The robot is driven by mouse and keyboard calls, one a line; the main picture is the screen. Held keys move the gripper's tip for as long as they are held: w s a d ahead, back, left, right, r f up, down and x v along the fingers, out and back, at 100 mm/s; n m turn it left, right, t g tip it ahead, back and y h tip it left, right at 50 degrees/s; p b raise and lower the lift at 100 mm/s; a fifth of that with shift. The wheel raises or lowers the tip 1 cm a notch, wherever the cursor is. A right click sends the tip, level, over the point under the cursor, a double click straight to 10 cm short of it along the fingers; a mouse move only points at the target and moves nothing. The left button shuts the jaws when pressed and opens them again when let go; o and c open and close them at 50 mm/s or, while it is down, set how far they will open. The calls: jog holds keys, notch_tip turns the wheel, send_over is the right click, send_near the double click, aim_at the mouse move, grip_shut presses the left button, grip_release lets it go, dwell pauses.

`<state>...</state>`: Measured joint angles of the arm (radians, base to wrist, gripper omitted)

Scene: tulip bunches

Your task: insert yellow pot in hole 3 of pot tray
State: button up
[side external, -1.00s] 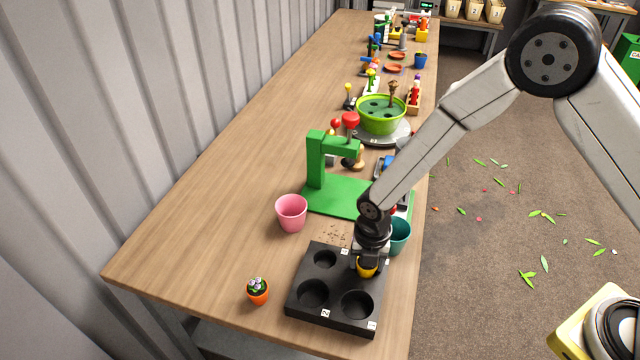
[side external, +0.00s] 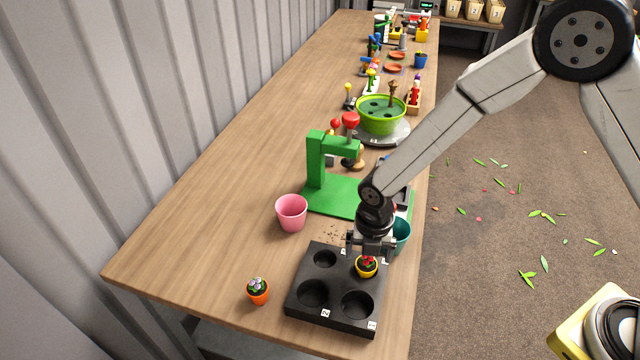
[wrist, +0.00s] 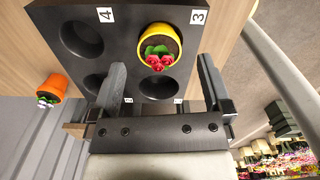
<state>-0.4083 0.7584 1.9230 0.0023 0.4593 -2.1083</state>
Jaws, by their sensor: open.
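The yellow pot (side external: 366,270) with red flowers sits at the far right hole of the black pot tray (side external: 334,291), its upper part showing above the surface. In the wrist view the yellow pot (wrist: 158,36) is beside the label 3 (wrist: 198,16) on the tray (wrist: 125,30). Its base is hidden, so I cannot tell how deep it sits. My gripper (side external: 371,244) is open just above the pot, its fingers apart from it.
An orange pot (side external: 258,293) stands left of the tray. A pink pot (side external: 291,213), a teal pot (side external: 402,233) and a green stand (side external: 318,160) are behind it. The other tray holes are empty. The table's right edge is close to the tray.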

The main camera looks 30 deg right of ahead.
jog(key=shift+r, duration=2.2)
jog(key=shift+d, duration=0.1)
jog(key=shift+s+d+r+m, duration=0.1)
jog(key=shift+d+r+m, duration=0.3)
jog(key=shift+m, duration=0.3)
jog(key=s+d+r+m+t, duration=0.1)
jog(key=s+d+r+m, duration=0.3)
jog(key=m, duration=0.9)
jog(key=s+d+r+m+t, duration=0.1)
jog(key=s+d+r+m, duration=0.3)
jog(key=d+m, duration=0.7)
jog(key=s+m, duration=0.2)
jog(key=m, duration=0.1)
jog(key=shift+d+r+t, duration=0.15)
jog(key=shift+d+t, duration=0.15)
